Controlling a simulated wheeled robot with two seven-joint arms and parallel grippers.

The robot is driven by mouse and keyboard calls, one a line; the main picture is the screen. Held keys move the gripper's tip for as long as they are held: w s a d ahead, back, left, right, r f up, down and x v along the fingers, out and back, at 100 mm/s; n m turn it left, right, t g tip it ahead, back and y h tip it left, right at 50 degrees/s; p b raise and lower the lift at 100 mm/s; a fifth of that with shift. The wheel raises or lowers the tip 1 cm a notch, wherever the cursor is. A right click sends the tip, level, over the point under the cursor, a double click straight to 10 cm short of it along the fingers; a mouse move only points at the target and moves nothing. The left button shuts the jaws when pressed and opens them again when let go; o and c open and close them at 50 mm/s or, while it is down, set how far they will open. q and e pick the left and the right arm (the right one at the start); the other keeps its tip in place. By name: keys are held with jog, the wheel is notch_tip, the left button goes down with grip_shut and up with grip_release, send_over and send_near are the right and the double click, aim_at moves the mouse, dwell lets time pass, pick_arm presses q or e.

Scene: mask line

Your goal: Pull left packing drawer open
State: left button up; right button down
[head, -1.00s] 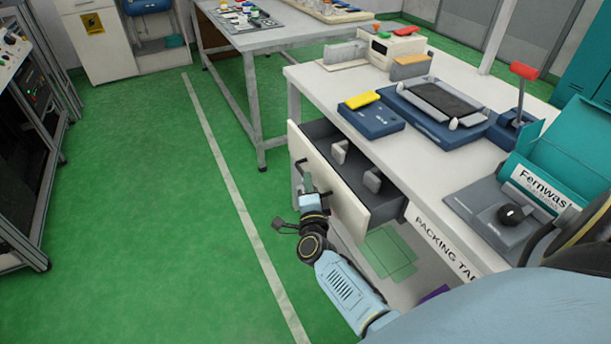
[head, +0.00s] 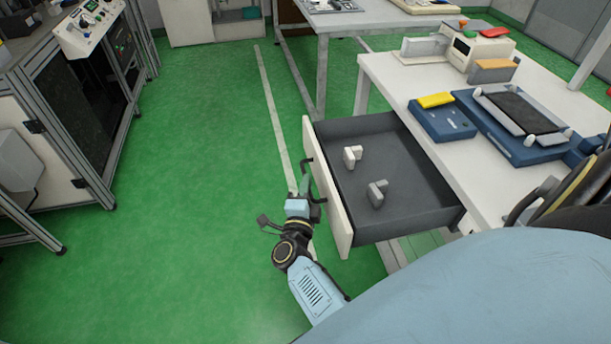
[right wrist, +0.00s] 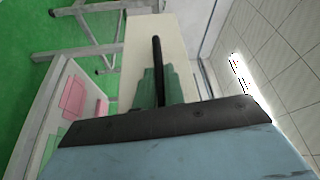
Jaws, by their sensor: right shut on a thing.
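The packing drawer (head: 332,190) stands well out from the white packing table (head: 385,75), with its dark grey inside in view. Two light grey pieces (head: 351,157) (head: 377,193) rest in it. A black bar handle (head: 309,180) is on its pale front; the handle also shows in the right wrist view (right wrist: 157,62). My right gripper (head: 306,187) is at the front, with its green fingers (right wrist: 158,88) shut on the handle. The fingertips are partly hidden by the handle. My left gripper is in neither view.
On the table are a blue device with a yellow top (head: 441,117), a blue tray unit (head: 512,124) and a white device (head: 478,50). A metal-framed machine (head: 90,90) stands at the left. Green floor (head: 190,200) lies clear left of the drawer.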

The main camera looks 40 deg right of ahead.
jog(key=c, duration=1.5)
grip_release()
